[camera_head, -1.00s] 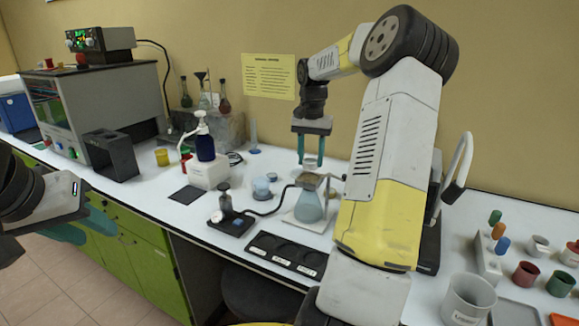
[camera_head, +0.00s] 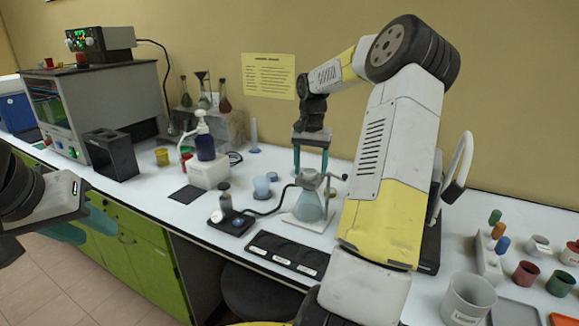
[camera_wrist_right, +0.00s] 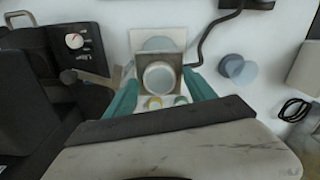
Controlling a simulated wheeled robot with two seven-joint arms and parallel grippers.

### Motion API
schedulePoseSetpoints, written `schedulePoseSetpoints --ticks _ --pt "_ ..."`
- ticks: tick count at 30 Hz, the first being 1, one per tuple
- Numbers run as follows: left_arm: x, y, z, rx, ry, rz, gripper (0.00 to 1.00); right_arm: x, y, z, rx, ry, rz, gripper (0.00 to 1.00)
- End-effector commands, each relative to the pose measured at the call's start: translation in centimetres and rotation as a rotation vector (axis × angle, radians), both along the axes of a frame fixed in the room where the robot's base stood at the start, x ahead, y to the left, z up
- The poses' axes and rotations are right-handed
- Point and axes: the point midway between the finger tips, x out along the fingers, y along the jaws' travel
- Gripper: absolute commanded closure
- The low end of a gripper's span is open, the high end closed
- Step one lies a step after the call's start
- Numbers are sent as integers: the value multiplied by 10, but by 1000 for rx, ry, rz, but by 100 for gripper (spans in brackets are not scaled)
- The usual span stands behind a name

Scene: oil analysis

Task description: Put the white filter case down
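A pale round piece in a grey square surround, which looks like the white filter case (camera_wrist_right: 160,77), lies between and just beyond my right fingertips in the right wrist view. In the head view, my right gripper (camera_head: 310,170) points straight down over the glass flask (camera_head: 309,207) and its small clamp stand. Its teal fingers are spread to either side of the flask's top, with gaps beside the round piece; I cannot make out the case clearly there. My left gripper (camera_head: 62,232) hangs at the left edge, off the bench, partly cut off and empty as far as visible.
A dark gauge device (camera_head: 231,221) with a hose to the flask stands left of it. A black three-well tray (camera_head: 287,254) lies in front. A pale blue cup (camera_head: 262,187) and a pump bottle (camera_head: 205,143) stand further left. Several small containers stand at right.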

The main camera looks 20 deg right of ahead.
Motion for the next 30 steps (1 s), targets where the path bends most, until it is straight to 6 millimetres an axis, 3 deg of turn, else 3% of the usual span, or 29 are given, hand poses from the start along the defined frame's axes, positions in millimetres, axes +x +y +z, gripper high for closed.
schedulePoseSetpoints --ticks 8,21,27,30 --pt "0 0 0 0 0 0 64 1 0 14 -2 -3 -1 36" --pt "0 0 0 0 0 0 64 1 0 102 -2 -4 0 36" --pt "0 0 0 0 0 0 64 0 1 122 -2 -1 3 36" --pt "0 0 0 0 0 0 64 -5 16 132 -17 -15 41 36"
